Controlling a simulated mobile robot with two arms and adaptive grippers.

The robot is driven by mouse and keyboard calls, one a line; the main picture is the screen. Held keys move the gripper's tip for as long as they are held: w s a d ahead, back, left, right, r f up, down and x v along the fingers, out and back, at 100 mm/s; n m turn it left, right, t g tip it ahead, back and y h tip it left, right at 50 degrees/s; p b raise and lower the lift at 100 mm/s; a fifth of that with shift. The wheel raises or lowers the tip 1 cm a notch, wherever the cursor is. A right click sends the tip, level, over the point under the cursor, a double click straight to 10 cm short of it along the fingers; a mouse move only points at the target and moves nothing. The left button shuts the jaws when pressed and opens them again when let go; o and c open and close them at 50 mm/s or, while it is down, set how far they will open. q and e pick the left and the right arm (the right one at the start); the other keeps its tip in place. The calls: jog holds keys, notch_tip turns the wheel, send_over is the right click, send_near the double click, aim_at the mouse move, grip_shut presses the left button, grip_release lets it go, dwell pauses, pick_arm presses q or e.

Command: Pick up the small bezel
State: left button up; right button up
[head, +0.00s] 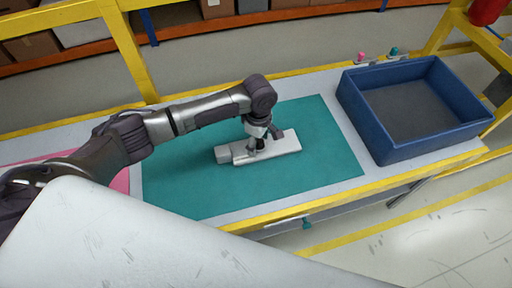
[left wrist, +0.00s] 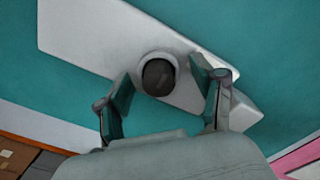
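A pale grey-white flat part, which I take to be the small bezel (head: 284,143), lies on the teal mat (head: 320,160) in the head view. In the left wrist view the bezel (left wrist: 90,35) runs slantwise, with a round, dark-topped knob (left wrist: 158,75) standing up from it. My left gripper (head: 256,146) points down over the middle of the bezel. In the left wrist view its fingers (left wrist: 163,76) are apart, one on each side of the knob. A small gap shows beside the knob; contact lower down cannot be told. My right gripper is not in view.
A blue open bin (head: 383,147), looking empty, stands at the right end of the table. A pink mat (head: 121,182) lies to the left. Yellow rails (head: 340,194) edge the table. Small pink and teal items (head: 393,52) are behind the bin. The teal mat is otherwise clear.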

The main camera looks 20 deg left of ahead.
pick_arm(q)
jog(key=c, duration=1.1)
jog(key=shift+r, duration=0.15)
